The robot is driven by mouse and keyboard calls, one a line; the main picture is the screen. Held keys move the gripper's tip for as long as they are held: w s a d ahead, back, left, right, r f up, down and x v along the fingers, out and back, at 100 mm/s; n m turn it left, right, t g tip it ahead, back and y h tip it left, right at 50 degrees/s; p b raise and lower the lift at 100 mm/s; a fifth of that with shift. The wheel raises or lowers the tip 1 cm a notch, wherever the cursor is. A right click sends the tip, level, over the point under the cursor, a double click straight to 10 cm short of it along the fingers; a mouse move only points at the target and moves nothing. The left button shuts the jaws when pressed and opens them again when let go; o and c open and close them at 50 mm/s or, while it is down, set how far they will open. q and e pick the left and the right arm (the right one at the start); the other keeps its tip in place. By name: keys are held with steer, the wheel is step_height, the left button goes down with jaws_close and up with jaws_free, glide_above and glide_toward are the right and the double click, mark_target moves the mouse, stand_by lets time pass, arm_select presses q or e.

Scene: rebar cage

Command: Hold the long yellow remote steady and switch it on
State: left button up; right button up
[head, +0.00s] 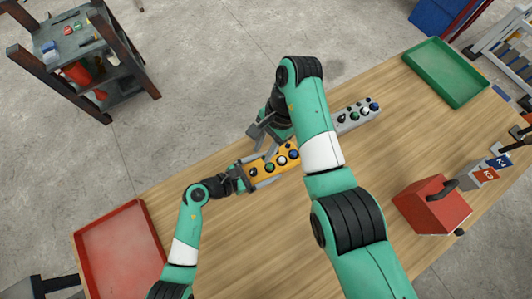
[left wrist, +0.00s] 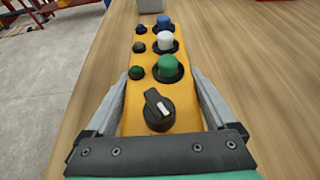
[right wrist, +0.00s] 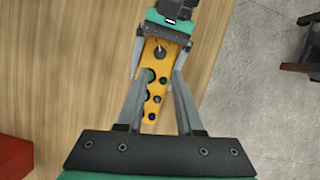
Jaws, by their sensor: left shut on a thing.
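The long yellow remote (head: 268,166) lies on the wooden table, its near end between the fingers of my left gripper (head: 250,174). In the left wrist view the remote (left wrist: 132,118) has a black rotary knob (left wrist: 158,109) with a white mark at the near end, then green (left wrist: 168,66), white (left wrist: 165,40) and blue (left wrist: 163,22) buttons, with small dark knobs beside them. My left gripper is shut on its sides. My right gripper (right wrist: 162,75) is open and empty; its fingers are apart over the remote, whose surface shows between them. Contact there cannot be told.
A shorter-looking grey remote (head: 358,116) lies farther along, partly behind my right arm. A red tray (head: 112,245) is at the left table end, a green tray (head: 446,72) at the right end. A red box (head: 432,207) with a black handle stands on the right.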

steer(key=shift+w+a+m, duration=0.15)
steer(key=shift+a+m, duration=0.15)
steer(key=shift+m, duration=0.1)
steer(key=shift+c, duration=1.1)
steer(key=a+r+y, duration=0.1)
steer(key=w+a+r+m+t+y, duration=0.1)
steer(key=a, duration=0.1)
steer(key=w+a+r+t+y, duration=0.1)
steer(key=a+r, duration=0.1)
steer(key=shift+w+m+y, duration=0.2)
steer(key=shift+m+y, duration=0.2)
jaws_close()
steer(key=s+d+f+m+t+y, duration=0.4)
steer(key=s+d+m+y, duration=0.25)
steer(key=d, duration=0.35)
steer(key=m+t, duration=0.3)
steer(key=m, duration=0.3)
glide_toward(253, 174)
steer(key=shift+n, duration=0.35)
steer(key=x, duration=0.5)
steer(key=shift+a+f, duration=0.15)
steer(key=shift+f, duration=0.15)
steer(key=shift+w+a, duration=0.35)
steer(key=shift+a, duration=0.1)
